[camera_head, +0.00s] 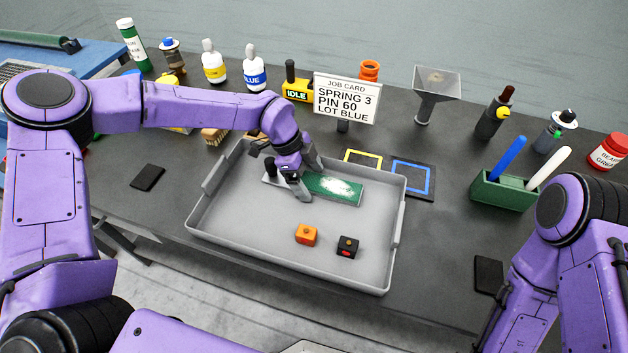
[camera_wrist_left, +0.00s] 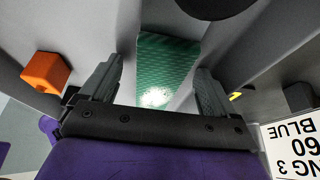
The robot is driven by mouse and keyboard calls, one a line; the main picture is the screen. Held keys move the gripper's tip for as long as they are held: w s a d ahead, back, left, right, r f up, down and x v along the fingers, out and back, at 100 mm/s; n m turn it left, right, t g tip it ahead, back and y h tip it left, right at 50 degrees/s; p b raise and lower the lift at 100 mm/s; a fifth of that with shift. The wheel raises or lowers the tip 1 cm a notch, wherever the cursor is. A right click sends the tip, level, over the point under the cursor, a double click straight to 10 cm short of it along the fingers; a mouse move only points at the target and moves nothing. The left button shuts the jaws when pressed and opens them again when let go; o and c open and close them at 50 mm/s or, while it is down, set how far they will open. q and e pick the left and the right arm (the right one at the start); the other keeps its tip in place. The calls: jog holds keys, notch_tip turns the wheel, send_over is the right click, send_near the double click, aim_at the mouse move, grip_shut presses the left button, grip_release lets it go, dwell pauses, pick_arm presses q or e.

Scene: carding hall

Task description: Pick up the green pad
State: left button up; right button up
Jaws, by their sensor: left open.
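The green pad (camera_head: 335,188) is a flat green strip with a white speckled patch. It lies inside the grey tray (camera_head: 225,215), toward its back, in line with a grey piece bearing a black knob (camera_head: 270,166). My left gripper (camera_head: 308,182) is open over the left part of the pad and hides some of it. In the left wrist view the pad (camera_wrist_left: 168,62) shows between the two spread fingers (camera_wrist_left: 158,85); contact cannot be told. My right arm shows at the right edge, its gripper out of view.
An orange block (camera_head: 306,235) and a black block (camera_head: 347,247) lie in the tray's front. The job card (camera_head: 347,98) stands behind the tray. Yellow and blue squares (camera_head: 412,179) lie at back right. A green holder (camera_head: 503,190) stands right; bottles line the back.

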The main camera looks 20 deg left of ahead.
pick_arm(q)
jog(key=c, duration=1.2)
jog(key=shift+c, duration=0.2)
